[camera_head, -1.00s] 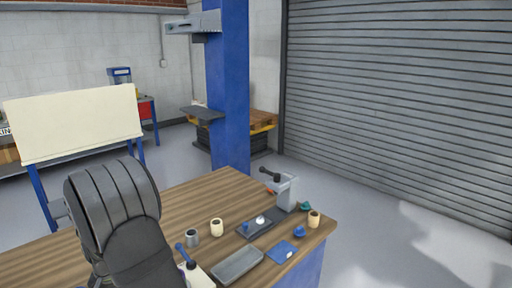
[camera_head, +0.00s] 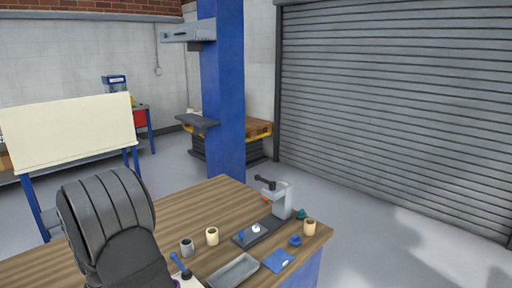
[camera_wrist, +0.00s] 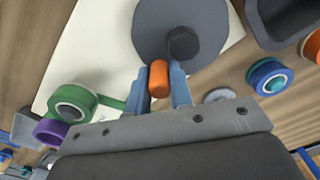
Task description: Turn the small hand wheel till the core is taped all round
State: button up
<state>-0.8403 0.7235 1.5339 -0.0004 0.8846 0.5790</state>
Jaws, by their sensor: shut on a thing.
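In the wrist view, my gripper (camera_wrist: 161,90) is shut on an orange knob (camera_wrist: 159,79), one blue-grey finger on each side. The knob is at the edge of a dark grey round wheel (camera_wrist: 150,28) with a darker hub (camera_wrist: 184,43). A green tape roll (camera_wrist: 73,106) lies to the left, and a green strip (camera_wrist: 111,102) runs from it toward my left finger. I cannot make out the core; the fingers and gripper body cover that area. In the head view my dark arm hides the wheel and gripper.
A cream board (camera_wrist: 88,50) lies under the wheel. A purple roll (camera_wrist: 50,132) and a blue roll (camera_wrist: 268,78) flank my gripper. A dark tray (camera_wrist: 281,20) is at the upper right. In the head view, a grey tray (camera_head: 233,271) and several small parts crowd the wooden table's right end.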

jog(key=shift+a, duration=0.1)
jog(key=shift+w+a, duration=0.15)
jog(key=shift+a, duration=0.15)
jog(key=o, duration=1.6)
jog(key=shift+r, duration=3.5)
jog(key=shift+f, duration=3.5)
